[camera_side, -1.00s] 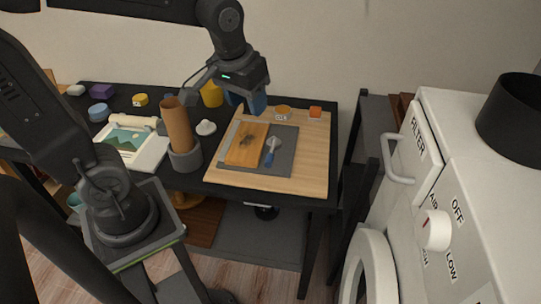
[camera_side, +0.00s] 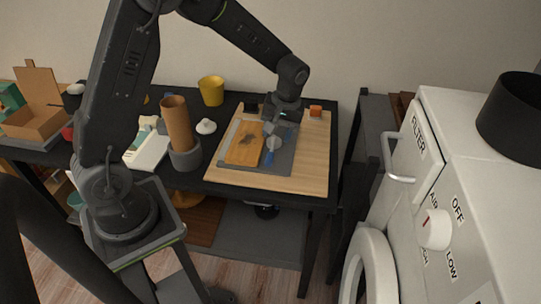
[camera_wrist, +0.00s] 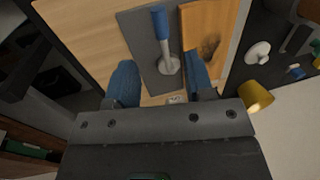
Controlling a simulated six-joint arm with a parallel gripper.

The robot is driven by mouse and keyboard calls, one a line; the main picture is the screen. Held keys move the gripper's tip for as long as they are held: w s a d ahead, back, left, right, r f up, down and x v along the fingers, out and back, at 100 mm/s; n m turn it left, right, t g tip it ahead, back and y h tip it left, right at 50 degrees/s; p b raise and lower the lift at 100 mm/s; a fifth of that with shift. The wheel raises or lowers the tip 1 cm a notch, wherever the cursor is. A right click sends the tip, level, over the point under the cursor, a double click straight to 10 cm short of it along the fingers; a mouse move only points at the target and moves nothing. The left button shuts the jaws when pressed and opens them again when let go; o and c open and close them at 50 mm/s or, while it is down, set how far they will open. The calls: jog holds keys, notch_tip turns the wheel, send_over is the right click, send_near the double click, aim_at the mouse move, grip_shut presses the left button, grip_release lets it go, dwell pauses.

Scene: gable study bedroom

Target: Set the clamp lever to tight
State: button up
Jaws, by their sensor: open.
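The clamp lever has a blue handle (camera_side: 269,157) and a round grey pivot (camera_side: 273,143). It lies on a dark grey plate (camera_side: 284,163), beside an orange-brown wooden piece (camera_side: 243,144). In the wrist view the blue handle (camera_wrist: 160,24) points to the top, away from my gripper, with the pivot (camera_wrist: 168,65) at its lower end. My gripper (camera_side: 277,130) is over the back part of the plate. In the wrist view its two blue fingers (camera_wrist: 160,62) are apart, one on each side of the pivot; contact cannot be told. A small label (camera_wrist: 175,99) is partly visible between the fingers, its text unreadable.
The plate rests on a light wooden board (camera_side: 312,170) on a black table. An orange block (camera_side: 315,111) sits at the board's back right. A brown tube (camera_side: 177,125), white knob-like piece (camera_side: 206,127) and yellow cup (camera_side: 211,91) stand left. A white machine (camera_side: 470,170) is at right.

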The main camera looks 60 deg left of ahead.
aim_at(270, 157)
jog(key=f, duration=0.3)
jog(key=s+f, duration=0.1)
jog(key=f, duration=0.2)
jog(key=a+f, duration=0.1)
jog(key=f, duration=0.2)
jog(key=shift+s+a, duration=0.1)
jog(key=shift+s, duration=0.1)
jog(key=shift+c, duration=0.2)
grip_shut()
